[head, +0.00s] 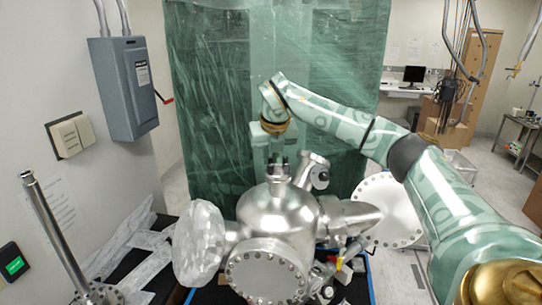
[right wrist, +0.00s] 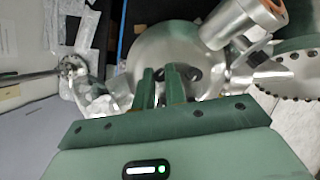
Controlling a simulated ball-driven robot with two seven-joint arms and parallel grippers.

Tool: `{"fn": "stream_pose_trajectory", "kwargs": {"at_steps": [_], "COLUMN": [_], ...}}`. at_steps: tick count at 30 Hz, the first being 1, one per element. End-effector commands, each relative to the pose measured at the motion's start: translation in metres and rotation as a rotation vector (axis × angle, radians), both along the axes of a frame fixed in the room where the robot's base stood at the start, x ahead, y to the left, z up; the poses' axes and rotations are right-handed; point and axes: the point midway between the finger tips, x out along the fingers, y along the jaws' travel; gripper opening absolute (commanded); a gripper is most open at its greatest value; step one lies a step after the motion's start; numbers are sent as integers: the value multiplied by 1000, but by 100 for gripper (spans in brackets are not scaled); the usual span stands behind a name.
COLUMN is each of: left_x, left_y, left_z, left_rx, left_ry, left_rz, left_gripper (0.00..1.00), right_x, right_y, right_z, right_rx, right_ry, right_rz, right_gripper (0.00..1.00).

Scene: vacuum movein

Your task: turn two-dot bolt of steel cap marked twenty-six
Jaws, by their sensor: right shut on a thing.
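A rounded steel vacuum chamber (head: 275,212) with several ports stands in the middle of the head view. It also shows below my gripper in the right wrist view (right wrist: 178,48). A short port (head: 277,186) rises from its top. My right gripper (head: 278,163) points down at this port. In the right wrist view my right gripper's two green fingers (right wrist: 160,78) are close together. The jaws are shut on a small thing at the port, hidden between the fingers. A bolted steel cap (head: 265,275) faces the front. No number or dots can be read. My left gripper is not in view.
A foil-wrapped port (head: 199,243) sticks out left of the chamber. An angled port (head: 313,172) stands close beside the top port. A large bolted flange (head: 388,212) is at the right. A steel rod (head: 55,232) rises at left. A green plastic curtain (head: 215,100) hangs behind.

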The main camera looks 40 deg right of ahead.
Motion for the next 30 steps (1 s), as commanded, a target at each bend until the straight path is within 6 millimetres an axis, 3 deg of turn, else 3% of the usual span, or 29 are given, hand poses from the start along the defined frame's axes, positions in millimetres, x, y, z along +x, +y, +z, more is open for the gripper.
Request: {"fn": "stream_pose_trajectory", "kwargs": {"at_steps": [9,24,25,27,30], "left_x": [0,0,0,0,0], "left_y": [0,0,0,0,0], "left_z": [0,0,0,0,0], "left_rx": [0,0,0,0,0], "left_ry": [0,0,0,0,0], "left_rz": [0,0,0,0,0], "left_gripper": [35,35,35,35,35], "right_x": [1,1,1,1,1], "right_y": [0,0,0,0,0], "right_z": [1,1,1,1,1], "right_rx": [0,0,0,-1,0], "right_ry": [-2,-2,-2,-2,-1], "right_rz": [-111,-130,-130,-129,-129], "right_gripper": [0,0,16,35,35]}}
